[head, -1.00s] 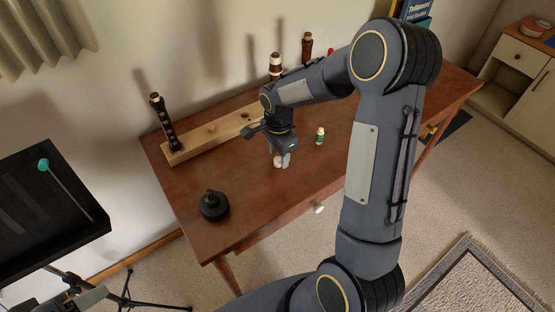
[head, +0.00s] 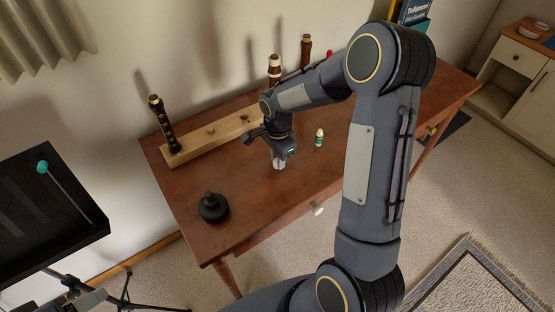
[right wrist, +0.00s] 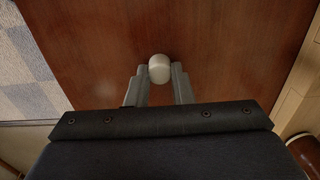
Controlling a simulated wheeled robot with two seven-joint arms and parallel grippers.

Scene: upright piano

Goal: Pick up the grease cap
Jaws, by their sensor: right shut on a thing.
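The grease cap (right wrist: 160,68) is a small, rounded, off-white piece between the fingertips of my right gripper (right wrist: 158,75) in the right wrist view. The fingers are shut on it, one on each side. In the head view my right gripper (head: 279,163) points down over the brown table, and the cap is mostly hidden by the fingers. A small green bottle with a pale top (head: 319,138) stands upright just right of the gripper.
The wooden table (head: 245,205) carries a wooden rack (head: 215,137) with dark woodwind pieces along its back. A black rounded object (head: 213,207) stands at the front left. A black music stand (head: 50,200) is at the left. The table front is mostly clear.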

